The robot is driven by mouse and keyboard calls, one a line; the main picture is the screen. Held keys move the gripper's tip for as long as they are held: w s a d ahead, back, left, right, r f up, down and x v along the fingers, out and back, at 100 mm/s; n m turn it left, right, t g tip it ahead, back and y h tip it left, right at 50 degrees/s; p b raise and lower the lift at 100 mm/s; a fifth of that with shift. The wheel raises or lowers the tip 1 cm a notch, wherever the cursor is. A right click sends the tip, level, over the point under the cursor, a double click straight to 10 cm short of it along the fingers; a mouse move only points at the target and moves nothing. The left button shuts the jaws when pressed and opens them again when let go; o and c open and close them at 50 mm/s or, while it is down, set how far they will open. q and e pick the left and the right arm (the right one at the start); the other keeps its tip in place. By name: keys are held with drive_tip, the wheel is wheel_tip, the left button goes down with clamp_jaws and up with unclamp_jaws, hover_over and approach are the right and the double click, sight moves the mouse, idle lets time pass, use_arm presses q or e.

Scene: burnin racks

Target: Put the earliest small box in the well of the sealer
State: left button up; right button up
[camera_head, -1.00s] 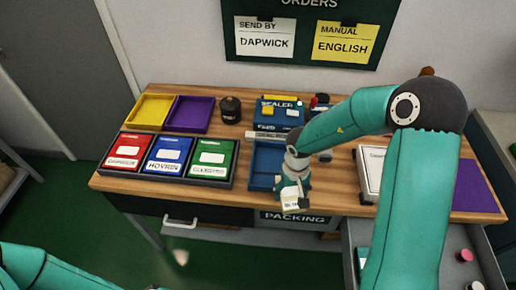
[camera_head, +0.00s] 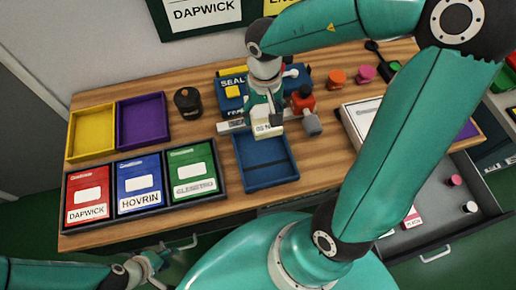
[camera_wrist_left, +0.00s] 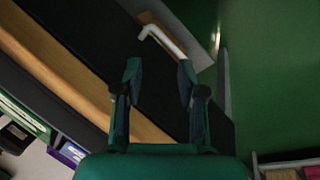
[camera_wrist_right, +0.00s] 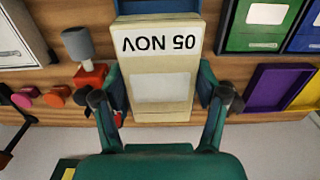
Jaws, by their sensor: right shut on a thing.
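My right gripper (camera_head: 264,112) is shut on a small cream box (camera_head: 268,128) and holds it over the back edge of the blue tray (camera_head: 292,165). In the right wrist view the box (camera_wrist_right: 160,85) sits between the fingers, its label reading "05 NOV" upside down. The blue sealer (camera_head: 232,103), lettered "SEAL", stands just behind and is partly hidden by the right gripper. Its well cannot be made out. My left gripper (camera_wrist_left: 160,85) is open and empty in front of the table, by a white drawer handle (camera_wrist_left: 163,38).
Red, blue and green boxes stand in a dark rack (camera_head: 222,193). Yellow (camera_head: 90,155) and purple (camera_head: 143,145) trays and a dark jar (camera_head: 188,102) are at the back left. A red stamp-like tool (camera_head: 303,101) is right of the sealer. A drawer (camera_head: 436,236) stands open at right.

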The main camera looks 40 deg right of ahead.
drive_tip(key=b, duration=0.5)
hover_over(262, 154)
wheel_tip(262, 154, down, 15)
drive_tip(key=shift+s+r, duration=0.1)
drive_tip(key=shift+r, duration=0.05)
drive_tip(key=shift+f+b, duration=1.1)
drive_tip(key=shift+f, duration=1.45)
drive_tip(key=shift+r, duration=0.1)
drive_tip(key=o, duration=1.2)
